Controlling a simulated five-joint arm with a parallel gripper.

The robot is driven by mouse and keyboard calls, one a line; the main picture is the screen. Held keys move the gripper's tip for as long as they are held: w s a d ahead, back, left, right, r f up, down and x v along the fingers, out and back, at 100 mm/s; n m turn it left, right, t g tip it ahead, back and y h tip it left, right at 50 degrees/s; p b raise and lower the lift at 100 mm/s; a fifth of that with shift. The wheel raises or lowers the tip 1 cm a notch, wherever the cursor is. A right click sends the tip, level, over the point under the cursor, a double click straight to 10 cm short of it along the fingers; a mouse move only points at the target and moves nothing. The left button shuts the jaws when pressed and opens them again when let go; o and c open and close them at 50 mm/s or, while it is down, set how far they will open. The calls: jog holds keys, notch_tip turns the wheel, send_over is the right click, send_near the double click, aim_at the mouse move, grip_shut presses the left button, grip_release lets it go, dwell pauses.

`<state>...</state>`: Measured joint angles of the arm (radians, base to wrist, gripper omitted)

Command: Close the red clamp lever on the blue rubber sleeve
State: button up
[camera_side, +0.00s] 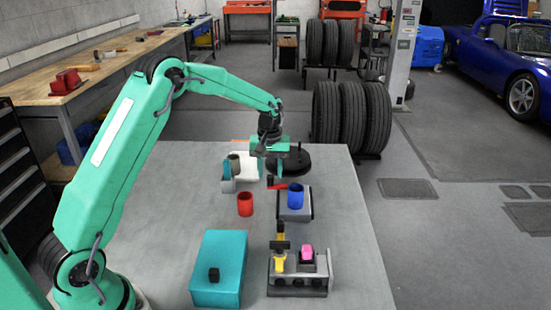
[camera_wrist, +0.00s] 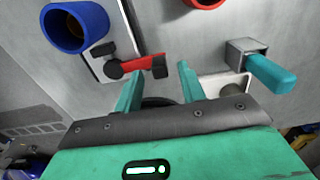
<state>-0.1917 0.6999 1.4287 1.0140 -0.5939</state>
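The blue rubber sleeve (camera_side: 296,196) stands upright on a small grey base (camera_side: 294,214) right of the table's middle. In the wrist view the sleeve (camera_wrist: 75,27) is at upper left, with its open mouth showing. The red clamp lever (camera_wrist: 138,63) sticks out from a dark pivot beside the sleeve and ends in a black tip; it also shows in the side view (camera_side: 279,186). My gripper (camera_wrist: 161,72) is open, with the lever's tip end in front of the gap between its fingers. Contact cannot be told. In the side view my gripper (camera_side: 275,173) is low beside the lever.
A red cup (camera_side: 245,204) stands left of the sleeve's base. Behind it are a grey holder with a teal piece (camera_side: 228,178) and a white block (camera_side: 247,166). A teal box (camera_side: 218,268) and a grey fixture (camera_side: 298,281) with yellow and pink parts sit nearer the front.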

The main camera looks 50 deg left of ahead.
jog(key=shift+f, duration=1.3)
grip_shut()
